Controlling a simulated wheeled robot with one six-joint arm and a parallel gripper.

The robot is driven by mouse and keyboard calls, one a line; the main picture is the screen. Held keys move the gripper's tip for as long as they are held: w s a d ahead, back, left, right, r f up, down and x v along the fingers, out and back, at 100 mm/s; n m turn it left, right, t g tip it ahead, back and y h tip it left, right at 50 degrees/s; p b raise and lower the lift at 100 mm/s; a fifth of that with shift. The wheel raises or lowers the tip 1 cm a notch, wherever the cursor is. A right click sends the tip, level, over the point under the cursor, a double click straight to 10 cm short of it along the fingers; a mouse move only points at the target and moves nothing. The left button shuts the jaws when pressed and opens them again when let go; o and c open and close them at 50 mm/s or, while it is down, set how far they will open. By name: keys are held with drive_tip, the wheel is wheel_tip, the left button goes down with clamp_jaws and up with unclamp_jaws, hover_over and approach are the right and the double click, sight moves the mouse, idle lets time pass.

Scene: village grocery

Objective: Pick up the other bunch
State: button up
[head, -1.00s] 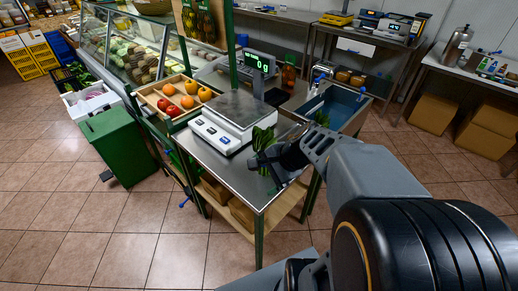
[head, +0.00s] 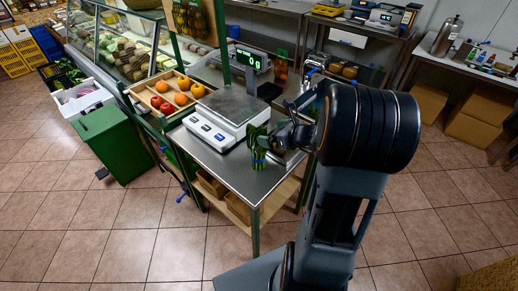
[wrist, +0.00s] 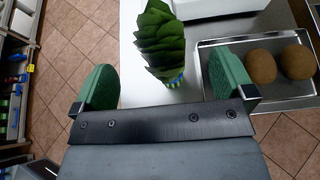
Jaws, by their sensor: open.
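A leafy green bunch (head: 258,150) with a blue band stands on the metal table by the front of the scale. In the wrist view the bunch (wrist: 160,42) shows large, with dark green leaves and a blue-and-green banded base, ahead of and between my finger pads. My gripper (head: 281,141) is beside it, to its right in the head view. In the wrist view my gripper (wrist: 164,82) has its two green pads wide apart, with clear space between each pad and the bunch. I cannot tell whether any part touches it.
The white scale (head: 222,117) stands behind the bunch. A metal tray (wrist: 262,98) with two brown round items lies right of it in the wrist view. A wooden crate (head: 150,105) of fruit and a green bin (head: 113,140) are left. My arm hides the table's right side.

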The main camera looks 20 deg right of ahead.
sight(261, 131)
drive_tip(key=shift+p+x, duration=0.55)
drive_tip(key=shift+x, duration=2.35)
drive_tip(key=shift+r, duration=0.1)
drive_tip(key=shift+c, duration=0.5)
drive_tip(key=c, duration=1.4)
